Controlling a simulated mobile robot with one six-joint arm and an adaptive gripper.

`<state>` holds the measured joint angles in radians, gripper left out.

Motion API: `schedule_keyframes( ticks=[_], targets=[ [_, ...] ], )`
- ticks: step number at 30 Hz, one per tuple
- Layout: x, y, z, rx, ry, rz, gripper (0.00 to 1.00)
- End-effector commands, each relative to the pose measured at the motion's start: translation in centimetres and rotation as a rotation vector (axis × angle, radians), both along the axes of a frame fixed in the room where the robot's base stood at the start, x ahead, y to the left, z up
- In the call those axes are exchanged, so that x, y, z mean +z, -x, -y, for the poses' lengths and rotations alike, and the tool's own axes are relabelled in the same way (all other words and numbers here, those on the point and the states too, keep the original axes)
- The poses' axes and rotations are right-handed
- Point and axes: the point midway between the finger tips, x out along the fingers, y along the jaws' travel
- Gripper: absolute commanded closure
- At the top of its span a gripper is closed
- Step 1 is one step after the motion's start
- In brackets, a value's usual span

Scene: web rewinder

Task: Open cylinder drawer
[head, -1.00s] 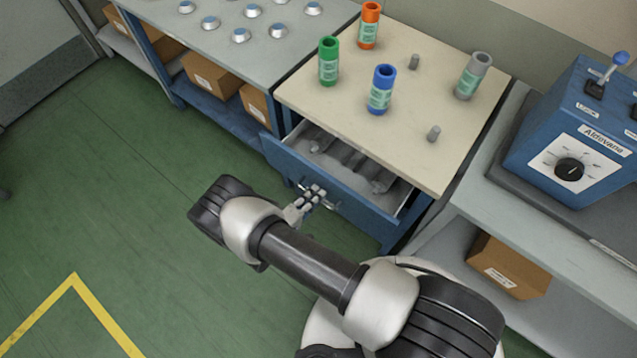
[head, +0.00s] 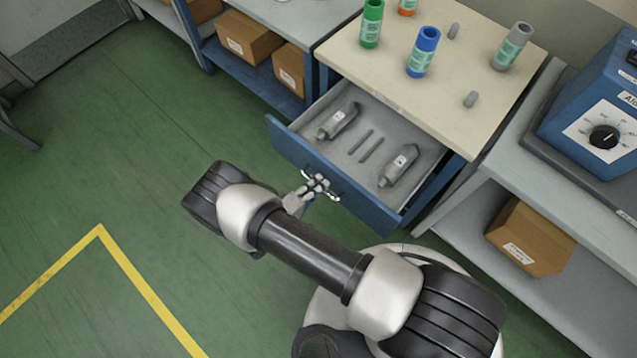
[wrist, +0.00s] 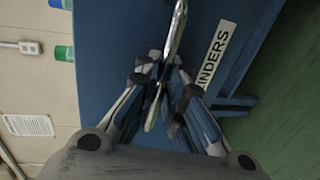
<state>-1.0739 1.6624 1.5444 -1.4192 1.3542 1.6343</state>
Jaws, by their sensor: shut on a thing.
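The blue cylinder drawer (head: 290,150) is pulled well out of the cabinet with the cream top. Two grey cylinders, one at the left (head: 339,121) and one at the right (head: 398,166), lie inside with thin rods between them. My gripper (head: 315,188) is at the drawer front, shut on the metal handle (head: 334,197). In the wrist view, my fingers (wrist: 163,78) close around the bar handle (wrist: 178,28), beside a label ending in "INDERS" (wrist: 215,55).
Green, blue, grey and partly cut-off orange tubes stand on the cream cabinet top (head: 400,75), with two grey pegs. A blue machine (head: 597,125) stands at the right, above a shelf with a cardboard box (head: 530,238). Green floor (head: 110,170) is clear at the left.

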Motion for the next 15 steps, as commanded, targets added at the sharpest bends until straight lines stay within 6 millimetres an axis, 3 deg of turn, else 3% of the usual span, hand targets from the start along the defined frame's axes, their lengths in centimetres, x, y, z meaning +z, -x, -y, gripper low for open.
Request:
schedule_keyframes(
  ticks=[6,7,11,15],
  targets=[
    [0.07,-0.03,-0.05,0.0,0.0,0.001,1.0],
    [0.07,-0.03,-0.05,0.0,0.0,0.001,0.92],
    [0.07,-0.04,-0.04,0.0,0.0,0.001,0.83],
    [0.06,-0.03,-0.02,0.0,0.0,0.001,0.82]
  ],
)
